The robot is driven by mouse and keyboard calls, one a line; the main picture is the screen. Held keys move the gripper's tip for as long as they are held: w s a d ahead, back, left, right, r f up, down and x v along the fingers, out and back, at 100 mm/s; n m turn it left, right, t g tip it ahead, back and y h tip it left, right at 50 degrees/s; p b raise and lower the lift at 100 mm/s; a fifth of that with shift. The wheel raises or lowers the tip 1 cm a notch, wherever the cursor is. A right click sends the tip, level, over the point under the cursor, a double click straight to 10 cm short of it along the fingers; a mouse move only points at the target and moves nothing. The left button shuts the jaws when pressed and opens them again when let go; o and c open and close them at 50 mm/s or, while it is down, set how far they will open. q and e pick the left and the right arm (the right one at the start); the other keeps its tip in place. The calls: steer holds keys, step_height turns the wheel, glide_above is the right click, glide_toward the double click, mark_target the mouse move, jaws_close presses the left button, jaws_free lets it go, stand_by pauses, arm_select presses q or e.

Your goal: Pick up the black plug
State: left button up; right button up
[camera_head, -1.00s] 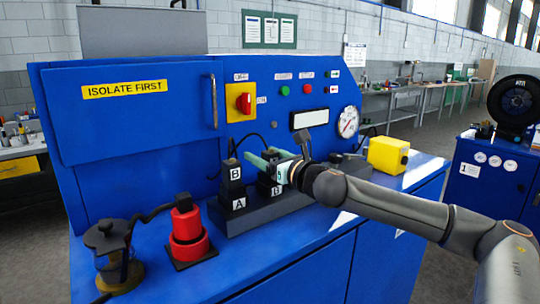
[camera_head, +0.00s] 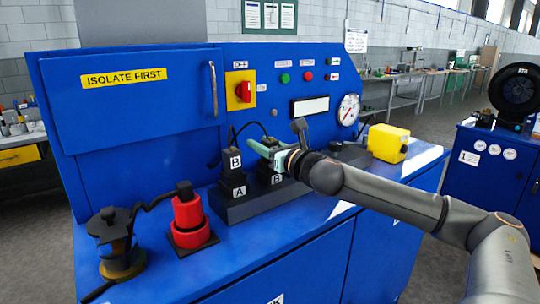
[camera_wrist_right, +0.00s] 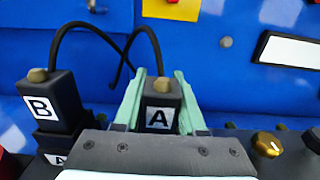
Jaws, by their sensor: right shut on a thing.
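A black plug labelled A (camera_wrist_right: 163,98), with a black cable, stands between the pale green fingers of my right gripper (camera_wrist_right: 161,103) in the right wrist view. The fingers are shut on its two sides. In the head view my right gripper (camera_head: 266,150) is over the right part of the dark socket block (camera_head: 262,207), above a B label. The plug's lower end is hidden, so I cannot tell whether it is clear of its socket. A second black plug, labelled B (camera_head: 232,163), stands to the left above an A label; it also shows in the right wrist view (camera_wrist_right: 57,103). My left gripper is not visible.
A red cylinder (camera_head: 189,222) and a dark pot with a glass-like lower part (camera_head: 113,243) stand on the blue bench at the left. A yellow box (camera_head: 387,143) stands at the right. The blue panel with a red rotary switch (camera_head: 243,91) rises behind.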

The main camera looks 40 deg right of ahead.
jaws_close()
steer(key=shift+r, duration=0.1)
